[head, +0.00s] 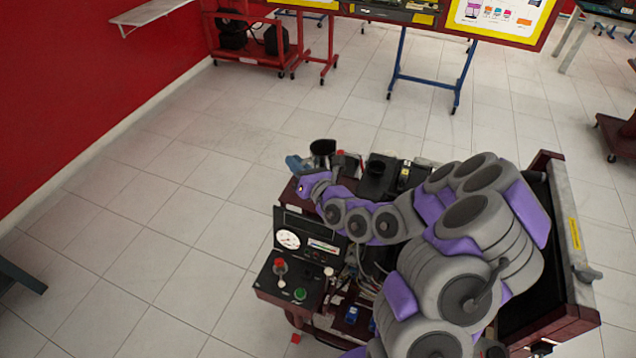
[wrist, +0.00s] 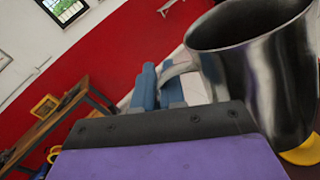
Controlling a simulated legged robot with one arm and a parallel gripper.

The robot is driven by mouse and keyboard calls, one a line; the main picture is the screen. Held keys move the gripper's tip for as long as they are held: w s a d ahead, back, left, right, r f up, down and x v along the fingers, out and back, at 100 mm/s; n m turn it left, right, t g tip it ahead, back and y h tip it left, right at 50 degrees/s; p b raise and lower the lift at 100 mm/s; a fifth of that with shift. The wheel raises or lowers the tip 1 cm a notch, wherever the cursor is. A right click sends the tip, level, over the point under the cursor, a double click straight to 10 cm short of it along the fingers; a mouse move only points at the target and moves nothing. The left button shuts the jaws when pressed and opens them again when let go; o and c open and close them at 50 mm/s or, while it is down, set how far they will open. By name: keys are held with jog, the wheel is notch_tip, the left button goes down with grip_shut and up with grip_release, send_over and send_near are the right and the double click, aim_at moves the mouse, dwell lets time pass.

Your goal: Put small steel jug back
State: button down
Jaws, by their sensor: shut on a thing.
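The small steel jug (wrist: 262,85) fills the right side of the wrist view, shiny and dark inside, with its handle (wrist: 178,72) facing my gripper. My gripper (wrist: 158,88) has blue fingers shut on the jug by the handle. The jug looks roughly upright, a little tilted in the wrist view. In the head view the jug (head: 322,147) shows as a small dark cup beside my gripper (head: 299,164), over the far left end of the engine trainer. I cannot tell whether its base touches anything; the underside is hidden.
The engine trainer (head: 283,294) with gauge panel and buttons stands below my arm. A dark red wall (head: 80,90) is on the left with a shelf (head: 150,12). Open tiled floor (head: 150,230) lies left of the trainer. Other trainers on wheeled stands (head: 430,75) are behind.

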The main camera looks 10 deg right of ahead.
jog(key=s+a+f+n+y, duration=0.1)
jog(key=s+a+f+y, duration=0.2)
jog(key=f, duration=0.6)
jog(key=shift+g+h, duration=0.4)
jog(key=shift+h, duration=0.1)
jog(key=w+f+b, duration=0.1)
jog(key=w, duration=0.4)
jog(key=w+d+f+b, duration=0.1)
jog(key=w+f+b, duration=0.1)
jog(key=w, duration=0.2)
jog(key=w+d+f+b, duration=0.1)
jog(key=w+f+b, duration=0.1)
jog(key=w, duration=0.3)
jog(key=shift+w+d+f, duration=0.1)
jog(key=shift+w, duration=0.25)
jog(key=shift+a, duration=0.2)
jog(key=c, duration=1.2)
grip_release()
jog(key=shift+d, duration=0.1)
